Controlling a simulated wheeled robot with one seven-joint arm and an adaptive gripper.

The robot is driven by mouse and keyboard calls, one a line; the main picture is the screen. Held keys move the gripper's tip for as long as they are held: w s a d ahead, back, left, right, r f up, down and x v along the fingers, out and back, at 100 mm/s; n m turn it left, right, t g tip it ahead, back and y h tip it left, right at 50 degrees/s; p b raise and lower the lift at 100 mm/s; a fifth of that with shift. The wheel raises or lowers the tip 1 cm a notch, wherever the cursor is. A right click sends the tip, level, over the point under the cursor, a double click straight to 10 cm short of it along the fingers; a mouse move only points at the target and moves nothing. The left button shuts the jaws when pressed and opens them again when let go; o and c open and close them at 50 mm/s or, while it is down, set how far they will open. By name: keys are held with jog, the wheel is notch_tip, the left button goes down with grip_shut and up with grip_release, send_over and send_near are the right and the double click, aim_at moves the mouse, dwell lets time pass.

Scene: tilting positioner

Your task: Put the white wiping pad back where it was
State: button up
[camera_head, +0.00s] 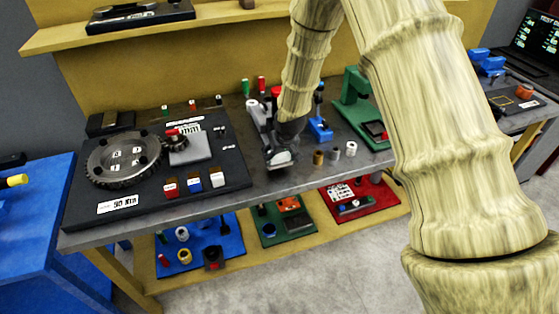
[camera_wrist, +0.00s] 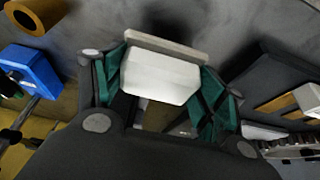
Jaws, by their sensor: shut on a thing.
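The white wiping pad (camera_wrist: 160,75) is between my gripper's two green-lined fingers (camera_wrist: 162,92) in the wrist view. It is a pale block with a grey layer along one edge. My gripper (camera_head: 281,158) is shut on it, above the front part of the grey workbench (camera_head: 300,180), to the right of the black positioner base. The pad's pale face also shows at the fingertips in the head view (camera_head: 281,160). I cannot tell whether the pad touches the bench.
The black base (camera_head: 125,206) with a toothed disc (camera_head: 122,158) stands to the left. Small cylinders (camera_head: 334,155), a blue stand (camera_head: 320,128) and a green press (camera_head: 355,98) stand to the right. Coloured mats with parts lie on the lower shelf.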

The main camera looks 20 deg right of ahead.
aim_at(279, 163)
jog(key=shift+f+p, duration=0.9)
jog(key=shift+f, duration=0.8)
jog(key=shift+f, duration=0.2)
jog(key=o, duration=1.1)
jog(key=shift+r, duration=0.1)
